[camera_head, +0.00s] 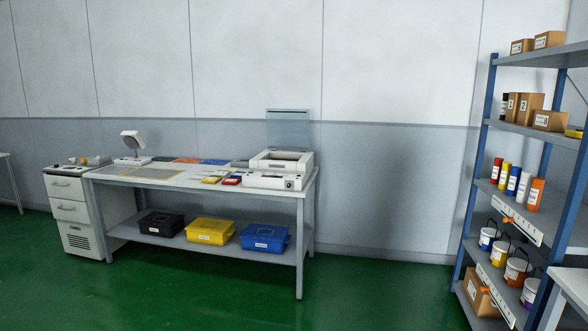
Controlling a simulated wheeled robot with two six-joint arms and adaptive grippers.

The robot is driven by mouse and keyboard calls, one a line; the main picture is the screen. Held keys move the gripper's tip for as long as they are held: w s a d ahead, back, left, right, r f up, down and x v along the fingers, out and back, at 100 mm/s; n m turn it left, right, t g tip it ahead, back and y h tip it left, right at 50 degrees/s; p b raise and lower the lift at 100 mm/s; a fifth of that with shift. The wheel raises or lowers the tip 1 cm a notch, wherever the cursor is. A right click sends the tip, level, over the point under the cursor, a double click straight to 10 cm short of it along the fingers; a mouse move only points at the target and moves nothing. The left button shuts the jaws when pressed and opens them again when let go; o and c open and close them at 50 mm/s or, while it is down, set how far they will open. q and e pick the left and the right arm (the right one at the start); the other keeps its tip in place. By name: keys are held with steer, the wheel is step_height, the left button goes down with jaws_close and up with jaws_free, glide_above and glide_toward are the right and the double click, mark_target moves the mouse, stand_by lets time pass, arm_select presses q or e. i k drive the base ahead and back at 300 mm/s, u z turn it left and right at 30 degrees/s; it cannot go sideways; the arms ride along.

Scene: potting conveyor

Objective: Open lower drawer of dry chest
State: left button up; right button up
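A white drawer unit (75,224), which looks like the dry chest, stands on the floor at the left end of the workbench. Its front has an upper drawer (64,188) and a lower drawer (70,211), each with a handle, above a panel with a dark vent grille (80,242). Both drawers look shut. Small items that I cannot make out lie on its top. Neither of my grippers is in view.
A workbench (225,189) holds a white machine with its lid raised (285,168) and a lamp-like device (133,145). Black, yellow and blue bins sit on its lower shelf. A blue-framed rack (476,190) stands at right. The green floor (200,295) in front is clear.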

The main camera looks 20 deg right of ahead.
mark_target(87, 203)
steer(key=z, duration=0.35)
steer(key=i, duration=2.2)
steer(key=z, duration=0.15)
